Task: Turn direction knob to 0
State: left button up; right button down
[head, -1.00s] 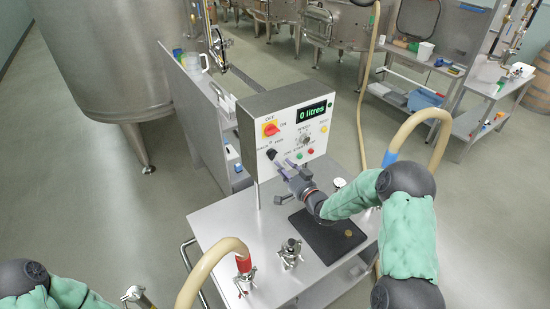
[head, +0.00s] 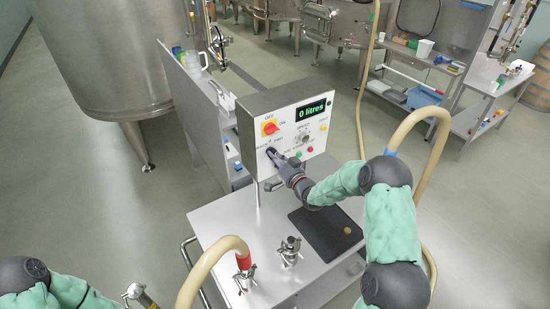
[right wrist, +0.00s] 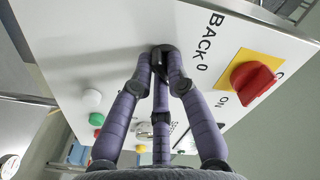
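The black direction knob (right wrist: 163,48) is on the white face of the control panel (head: 250,112), beside the printed "BACK 0" in the right wrist view. My right gripper (head: 273,154) reaches the panel's lower left. In the right wrist view its purple fingers (right wrist: 166,68) come together around the knob, with the tips close to or touching the panel. They appear closed on it. The fingertips hide most of the knob, so I cannot tell which way it points. In the head view the fingers cover it. My left gripper is outside the view; only part of that arm shows.
A red rotary switch on a yellow plate (head: 270,128) is just above the knob. The display (head: 311,110) reads "0 litres". Small coloured buttons (head: 309,149) are to the right. Below are a steel cart top (head: 225,225), a black mat (head: 325,237) and hoses.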

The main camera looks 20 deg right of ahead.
jog(key=shift+d+n+b, duration=0.2)
jog(key=shift+n+b, duration=4.3)
jog(key=shift+b, duration=2.6)
jog(key=c, duration=1.2)
grip_release()
jog(key=shift+s, duration=0.1)
jog(key=s, duration=0.4)
jog(key=s+d, duration=0.1)
jog(key=s, duration=0.6)
jog(key=shift+s+d, duration=0.35)
